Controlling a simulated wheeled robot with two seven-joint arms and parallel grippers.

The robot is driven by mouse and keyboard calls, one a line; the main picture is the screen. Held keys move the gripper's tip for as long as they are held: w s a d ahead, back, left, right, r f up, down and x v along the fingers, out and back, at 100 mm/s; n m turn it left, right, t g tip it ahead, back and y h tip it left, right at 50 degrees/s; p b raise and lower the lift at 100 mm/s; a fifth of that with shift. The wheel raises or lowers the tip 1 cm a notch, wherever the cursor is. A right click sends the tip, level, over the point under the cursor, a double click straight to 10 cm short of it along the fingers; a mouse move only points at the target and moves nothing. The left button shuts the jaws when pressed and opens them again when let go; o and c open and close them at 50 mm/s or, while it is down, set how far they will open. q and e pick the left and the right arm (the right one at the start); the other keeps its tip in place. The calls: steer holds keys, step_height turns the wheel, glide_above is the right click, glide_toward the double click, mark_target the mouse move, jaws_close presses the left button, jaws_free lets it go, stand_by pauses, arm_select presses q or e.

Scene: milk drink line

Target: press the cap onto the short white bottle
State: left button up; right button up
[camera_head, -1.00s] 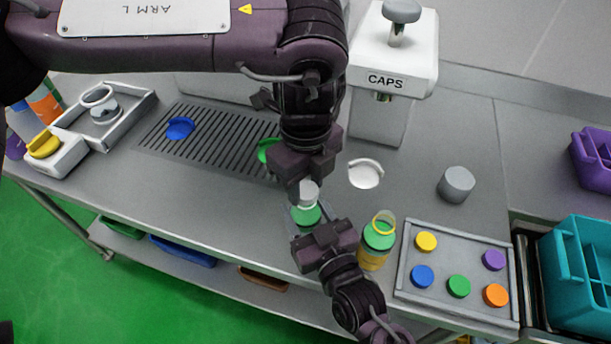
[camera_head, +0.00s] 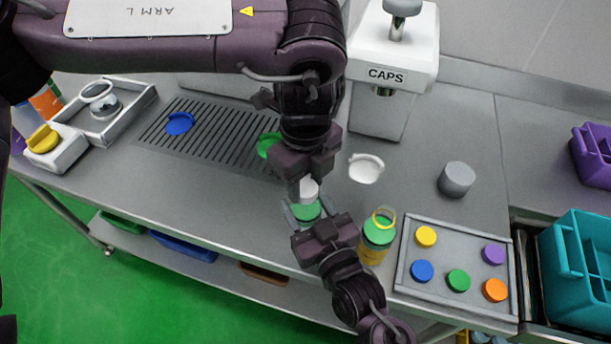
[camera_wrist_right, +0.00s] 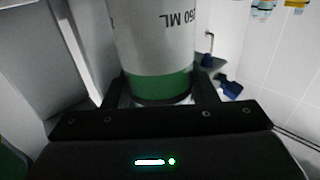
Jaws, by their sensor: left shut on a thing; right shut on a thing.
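The short white bottle (camera_wrist_right: 155,40) with a green band (camera_wrist_right: 160,85) stands between the fingers of my right gripper (camera_head: 308,218), which is shut on it. In the head view the bottle shows as a small white part (camera_head: 309,190) above a green part (camera_head: 306,211). My left gripper (camera_head: 300,185) is right above the bottle with its fingers pointing down, shut on the cap. The cap is mostly hidden by the fingers, so I cannot tell whether it touches the bottle or how it sits.
A bottle with a green top (camera_head: 378,233) stands right of my right gripper, by a tray (camera_head: 408,262) of coloured caps. A drain grate (camera_head: 215,140) lies left.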

arm_select(q)
steer(key=shift+f, duration=0.1)
steer(key=o, duration=1)
step_height(320, 180, up, 12)
arm_select(e)
steer(key=o, duration=1.5)
steer(key=shift+s, duration=0.1)
